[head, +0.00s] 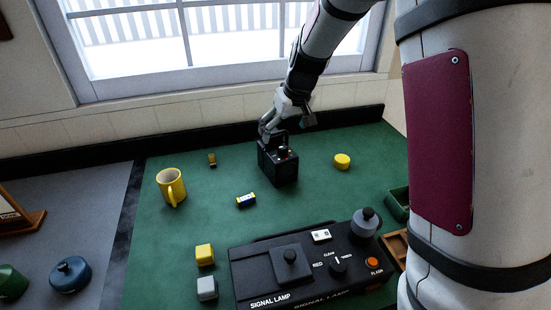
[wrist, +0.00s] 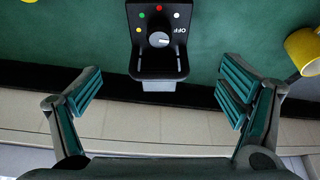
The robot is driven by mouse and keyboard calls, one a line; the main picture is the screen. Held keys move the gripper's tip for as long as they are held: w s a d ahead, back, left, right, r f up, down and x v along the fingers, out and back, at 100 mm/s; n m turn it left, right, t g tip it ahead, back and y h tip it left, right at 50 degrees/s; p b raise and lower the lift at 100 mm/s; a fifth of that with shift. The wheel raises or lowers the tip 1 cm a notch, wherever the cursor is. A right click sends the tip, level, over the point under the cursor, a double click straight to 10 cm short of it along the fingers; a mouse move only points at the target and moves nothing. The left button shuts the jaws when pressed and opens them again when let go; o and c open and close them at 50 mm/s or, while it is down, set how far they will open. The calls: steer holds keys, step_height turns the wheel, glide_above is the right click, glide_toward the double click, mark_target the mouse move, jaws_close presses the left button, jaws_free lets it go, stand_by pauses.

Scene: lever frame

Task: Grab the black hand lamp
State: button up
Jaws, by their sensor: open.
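The black hand lamp (head: 278,168) stands upright on the green table mat, toward the back. In the wrist view its top (wrist: 158,38) shows coloured dots, a dial knob and the word OFF. My gripper (head: 272,127) is at the upper back of the lamp in the head view. In the wrist view my gripper (wrist: 160,90) is open, with one finger on each side of the lamp and a gap on both sides. Neither finger visibly touches it. Part of the lamp's back is hidden by the gripper in the head view.
A yellow mug (head: 171,187) stands left of the lamp and a yellow cylinder (head: 342,161) to its right. A black signal lamp panel (head: 243,273) fills the front. The window wall (head: 120,125) is close behind.

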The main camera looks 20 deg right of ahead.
mark_target(277, 154)
steer(key=p+x, duration=0.1)
steer(key=x, duration=0.9)
steer(key=shift+f, duration=0.45)
steer(key=shift+c, duration=0.2)
steer(key=shift+w, duration=0.1)
steer(key=c, duration=1.6)
steer(key=shift+r, duration=0.1)
steer(key=shift+c, duration=0.2)
